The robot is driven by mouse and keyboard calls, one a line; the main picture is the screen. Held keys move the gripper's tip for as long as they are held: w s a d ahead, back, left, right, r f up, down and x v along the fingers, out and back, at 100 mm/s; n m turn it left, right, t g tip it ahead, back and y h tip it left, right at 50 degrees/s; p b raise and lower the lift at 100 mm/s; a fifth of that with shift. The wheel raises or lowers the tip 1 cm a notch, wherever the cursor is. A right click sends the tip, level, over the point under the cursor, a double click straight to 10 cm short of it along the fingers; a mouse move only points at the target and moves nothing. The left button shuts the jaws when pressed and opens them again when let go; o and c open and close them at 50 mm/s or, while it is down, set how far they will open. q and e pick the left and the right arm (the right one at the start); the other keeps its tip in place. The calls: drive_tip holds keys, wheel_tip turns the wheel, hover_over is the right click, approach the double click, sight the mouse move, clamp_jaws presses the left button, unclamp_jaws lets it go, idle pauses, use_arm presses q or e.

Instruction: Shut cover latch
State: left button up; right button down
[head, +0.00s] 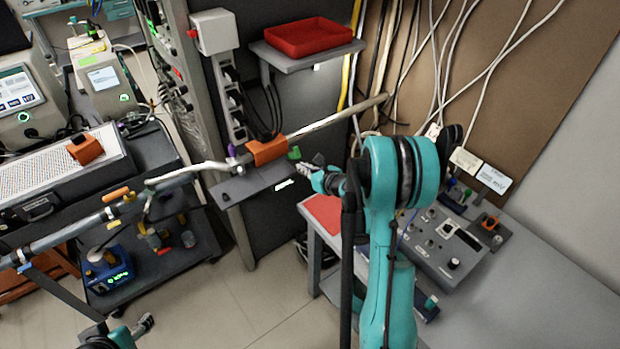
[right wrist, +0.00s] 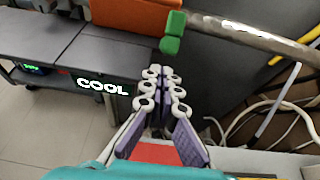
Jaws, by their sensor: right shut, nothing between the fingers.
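An orange cover (head: 267,151) sits around a metal tube above a dark shelf. A small green latch (head: 294,153) is at its right end. In the right wrist view the orange cover (right wrist: 135,14) is at the top, and the green latch (right wrist: 172,36) hangs at its lower right corner. My right gripper (head: 303,168) is shut and empty, just below and right of the latch. In the right wrist view its fingertips (right wrist: 162,72) point at the latch with a small gap. Part of what seems to be my left gripper (head: 145,322) shows at the lower left; its jaws are unclear.
The metal tube (head: 335,117) runs on up to the right. The dark shelf (head: 252,185) with a lit COOL label (right wrist: 103,86) lies below the cover. A red tray (head: 308,38) stands on a bracket above. Cables hang behind at the right.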

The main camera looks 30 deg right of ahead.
drive_tip(key=shift+w+r, duration=0.35)
drive_tip(key=shift+r, duration=0.1)
drive_tip(key=shift+r+g+p, duration=0.3)
drive_tip(key=shift+p, duration=0.3)
